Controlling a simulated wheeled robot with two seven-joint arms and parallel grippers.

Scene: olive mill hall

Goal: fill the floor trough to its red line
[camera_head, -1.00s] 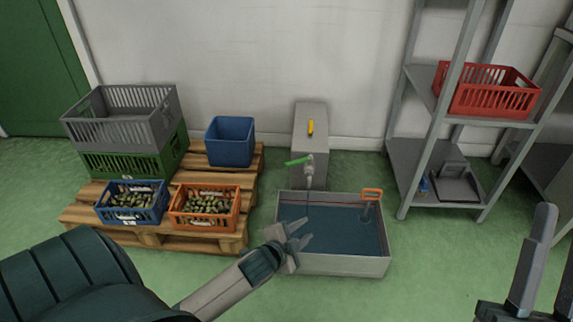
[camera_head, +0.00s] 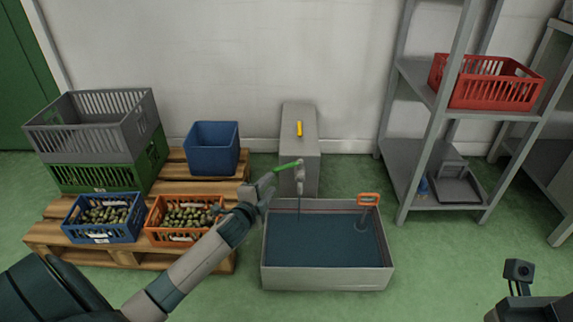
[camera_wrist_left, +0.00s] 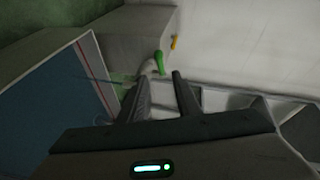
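The grey floor trough (camera_head: 328,278) holds dark blue water (camera_head: 325,240). A thin stream hangs from the tap (camera_head: 300,185) into it. The tap's green lever (camera_head: 288,166) points left. In the left wrist view the red line (camera_wrist_left: 106,72) runs along the trough's inner wall, just above the water. My left gripper (camera_head: 268,182) is at the trough's back left corner, close to the lever's tip; its fingers (camera_wrist_left: 162,88) are apart and empty, with the lever (camera_wrist_left: 158,62) beyond them. My right gripper (camera_head: 518,275) is only partly visible at the lower right.
An orange-handled piece (camera_head: 368,199) stands in the trough's right side. A grey block with a yellow handle (camera_head: 299,129) is behind the tap. Left is a pallet (camera_head: 130,256) with crates and a blue bin (camera_head: 212,150). Right is a metal shelf (camera_head: 400,150). Floor in front is clear.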

